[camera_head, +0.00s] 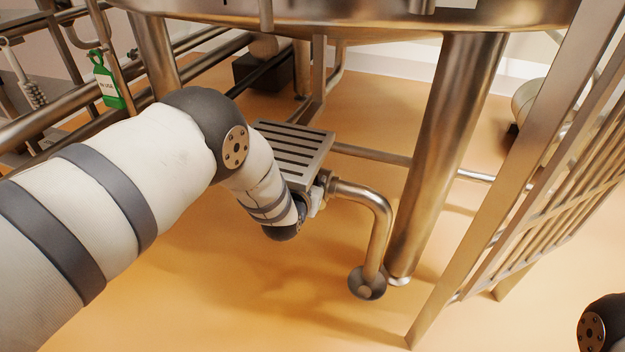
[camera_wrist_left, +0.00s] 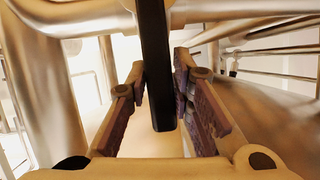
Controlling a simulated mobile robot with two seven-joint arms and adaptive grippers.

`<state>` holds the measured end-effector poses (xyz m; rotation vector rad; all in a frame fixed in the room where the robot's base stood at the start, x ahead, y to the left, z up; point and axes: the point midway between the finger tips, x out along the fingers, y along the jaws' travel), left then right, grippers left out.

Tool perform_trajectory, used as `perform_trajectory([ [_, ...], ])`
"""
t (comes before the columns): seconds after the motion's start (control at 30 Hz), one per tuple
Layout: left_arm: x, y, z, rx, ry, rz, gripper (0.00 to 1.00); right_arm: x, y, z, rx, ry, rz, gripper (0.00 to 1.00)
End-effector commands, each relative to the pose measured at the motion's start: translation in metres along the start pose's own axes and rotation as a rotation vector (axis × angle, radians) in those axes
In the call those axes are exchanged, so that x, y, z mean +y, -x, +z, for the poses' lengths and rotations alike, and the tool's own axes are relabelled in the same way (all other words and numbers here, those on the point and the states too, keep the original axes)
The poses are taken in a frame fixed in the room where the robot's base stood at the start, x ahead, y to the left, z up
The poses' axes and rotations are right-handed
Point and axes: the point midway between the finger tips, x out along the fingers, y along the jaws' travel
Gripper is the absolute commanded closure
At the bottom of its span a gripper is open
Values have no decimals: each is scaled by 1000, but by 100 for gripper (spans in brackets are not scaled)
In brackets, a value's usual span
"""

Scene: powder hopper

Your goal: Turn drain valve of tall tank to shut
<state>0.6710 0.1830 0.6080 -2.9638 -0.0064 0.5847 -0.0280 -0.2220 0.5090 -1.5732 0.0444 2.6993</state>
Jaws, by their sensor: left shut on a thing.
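The tall tank's rounded steel underside (camera_head: 370,24) spans the top of the head view. Below it a bent steel drain pipe (camera_head: 381,222) turns down to a flared open end. My left arm reaches in from the left to the near end of this pipe; its gripper is mostly hidden behind its wrist there. In the left wrist view a dark bar-like valve handle (camera_wrist_left: 157,62) stands between the two fingers of my left gripper (camera_wrist_left: 160,95), which is shut on it. The valve body is mostly hidden by my arm. My right gripper is not in view.
A slotted steel plate (camera_head: 296,150) lies right beside my left wrist. A thick tank leg (camera_head: 445,150) stands right of the drain pipe, and a slanted steel frame (camera_head: 500,215) further right. A green tag (camera_head: 107,80) hangs at the left. The orange floor below is clear.

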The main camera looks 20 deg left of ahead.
Motion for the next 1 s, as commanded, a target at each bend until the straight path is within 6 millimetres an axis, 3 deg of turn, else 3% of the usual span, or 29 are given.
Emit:
perform_trajectory([
  [0.03, 14, 2, 1, -3, -10, 27, 100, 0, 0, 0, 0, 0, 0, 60],
  [0.07, 14, 2, 1, -3, -10, 27, 100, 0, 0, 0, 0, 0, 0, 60],
  [0.1, 14, 2, 1, -3, -10, 28, 72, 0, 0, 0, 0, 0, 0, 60],
  [0.17, 14, 2, 1, -3, -9, 28, 62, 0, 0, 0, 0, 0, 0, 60],
  [0.73, 11, 5, 0, 0, -6, 21, 62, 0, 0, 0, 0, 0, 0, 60],
  [0.87, 10, 28, 0, -3, -6, 22, 62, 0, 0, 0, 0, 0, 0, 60],
  [1.0, 10, 65, 0, -5, -7, 23, 62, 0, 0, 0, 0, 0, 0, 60],
])
